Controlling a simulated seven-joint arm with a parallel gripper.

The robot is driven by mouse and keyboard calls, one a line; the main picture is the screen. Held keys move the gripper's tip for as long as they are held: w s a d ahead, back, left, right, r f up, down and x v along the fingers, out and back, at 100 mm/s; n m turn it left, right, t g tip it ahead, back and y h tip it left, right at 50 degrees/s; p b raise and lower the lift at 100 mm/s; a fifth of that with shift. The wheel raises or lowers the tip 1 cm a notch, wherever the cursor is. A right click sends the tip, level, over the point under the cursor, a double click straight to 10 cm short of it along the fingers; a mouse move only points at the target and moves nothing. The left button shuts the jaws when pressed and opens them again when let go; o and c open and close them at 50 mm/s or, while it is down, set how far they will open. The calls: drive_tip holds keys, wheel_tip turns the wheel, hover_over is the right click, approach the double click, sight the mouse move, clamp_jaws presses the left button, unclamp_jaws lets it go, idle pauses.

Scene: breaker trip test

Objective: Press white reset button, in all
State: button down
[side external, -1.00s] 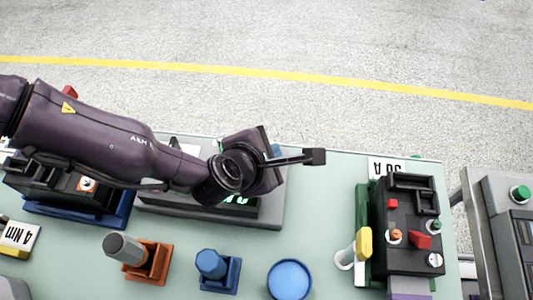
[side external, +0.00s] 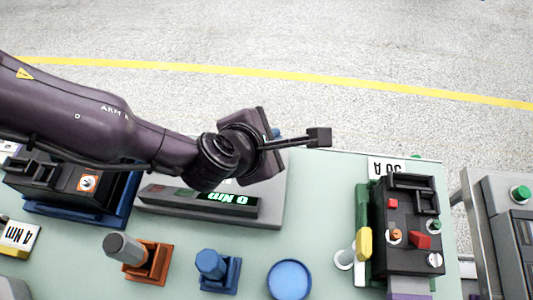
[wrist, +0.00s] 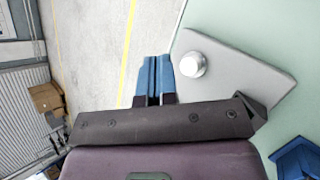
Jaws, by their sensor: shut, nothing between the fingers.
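My gripper (side external: 319,137) is shut and empty, held in the air over the back edge of the green table. In the wrist view its blue-tipped fingers (wrist: 153,80) are together. A black breaker (side external: 405,225) stands at the table's right, apart from my gripper. On it are a white round button (side external: 435,260), a red block and small orange and green parts. In the wrist view a pale round knob (wrist: 193,64) sits on a grey plate (wrist: 240,78), right of my fingers and not touched. I cannot tell whether this knob is a button.
A grey torque meter (side external: 268,205) with a lit display is below my arm. Another black breaker (side external: 55,180) in a blue cradle is at the left. Orange (side external: 157,262) and blue (side external: 232,278) holders and a blue round dish (side external: 289,280) line the front. A grey cabinet (side external: 510,235) is at right.

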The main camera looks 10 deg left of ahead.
drive_tip(key=shift+r, duration=1.1)
drive_tip(key=s+d+f+m+g+h, duration=0.1)
drive_tip(key=s+d+m+g+h, duration=0.15)
drive_tip(key=s+m, duration=0.35)
drive_tip(key=s+a+r+m+g+y, duration=0.1)
drive_tip(key=a+r+m+g, duration=0.1)
drive_tip(key=a+r+m, duration=0.75)
drive_tip(key=s+a+r+m+g+y, duration=0.15)
drive_tip(key=a+r+m, duration=0.45)
drive_tip(key=a, duration=0.6)
drive_tip(key=s+a+r+t+y, duration=0.1)
drive_tip(key=s+a+r, duration=0.2)
drive_tip(key=a, duration=0.5)
drive_tip(key=s+a+r+t+y, duration=0.1)
drive_tip(key=s+a+r, duration=0.2)
drive_tip(key=a, duration=0.6)
drive_tip(key=s+a+r+t+y, duration=0.1)
drive_tip(key=s+a, duration=0.3)
drive_tip(key=a, duration=0.4)
drive_tip(key=shift+a+r+m+y, duration=0.2)
drive_tip(key=shift+r+m+y, duration=0.2)
drive_tip(key=shift+r, duration=0.5)
